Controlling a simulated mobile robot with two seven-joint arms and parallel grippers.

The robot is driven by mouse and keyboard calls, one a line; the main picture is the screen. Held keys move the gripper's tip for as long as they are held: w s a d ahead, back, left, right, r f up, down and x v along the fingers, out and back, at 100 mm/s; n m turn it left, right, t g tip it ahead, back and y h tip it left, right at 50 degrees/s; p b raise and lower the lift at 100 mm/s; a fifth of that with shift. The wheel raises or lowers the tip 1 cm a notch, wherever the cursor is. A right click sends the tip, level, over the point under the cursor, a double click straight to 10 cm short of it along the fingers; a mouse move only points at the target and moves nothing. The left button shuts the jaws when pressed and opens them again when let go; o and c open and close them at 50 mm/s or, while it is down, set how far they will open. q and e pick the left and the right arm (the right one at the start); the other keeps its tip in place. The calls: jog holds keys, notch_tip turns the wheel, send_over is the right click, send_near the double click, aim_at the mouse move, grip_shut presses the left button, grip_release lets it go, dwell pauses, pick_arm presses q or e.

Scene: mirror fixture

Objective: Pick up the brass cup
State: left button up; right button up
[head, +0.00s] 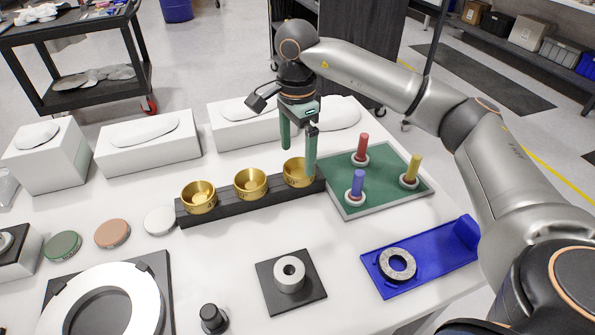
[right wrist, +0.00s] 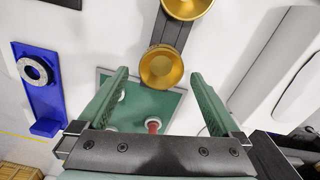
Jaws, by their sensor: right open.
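Three brass cups stand in a row in a long black holder (head: 225,209): a left cup (head: 199,199), a middle cup (head: 250,184) and a right cup (head: 296,175). My right gripper (head: 298,160) is open and points down at the right cup. One green finger overlaps the right edge of that cup in the head view; the other shows behind and above it. In the right wrist view, the right cup (right wrist: 161,69) lies beyond and between the open fingertips (right wrist: 160,75), with nothing held. Contact cannot be told. My left gripper is out of view.
A green board (head: 385,190) with red, blue and yellow pegs lies right of the holder. White boxes (head: 150,143) stand behind it. A blue tray (head: 425,262) with a ring and a black square fixture (head: 312,297) lie in front. Round discs (head: 112,233) lie at left.

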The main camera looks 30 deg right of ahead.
aim_at(299, 172)
notch_tip(299, 172, down, 2)
jog(key=shift+f, duration=0.1)
jog(key=shift+w+d+f+p, duration=0.1)
jog(key=shift+d+f+p, duration=0.1)
jog(key=shift+f, duration=1.15)
jog(key=shift+d+f+p, duration=0.15)
jog(key=shift+f, duration=1.15)
jog(key=shift+c, duration=0.2)
jog(key=c, duration=1.2)
jog(key=shift+o, duration=0.2)
jog(key=shift+r, duration=0.15)
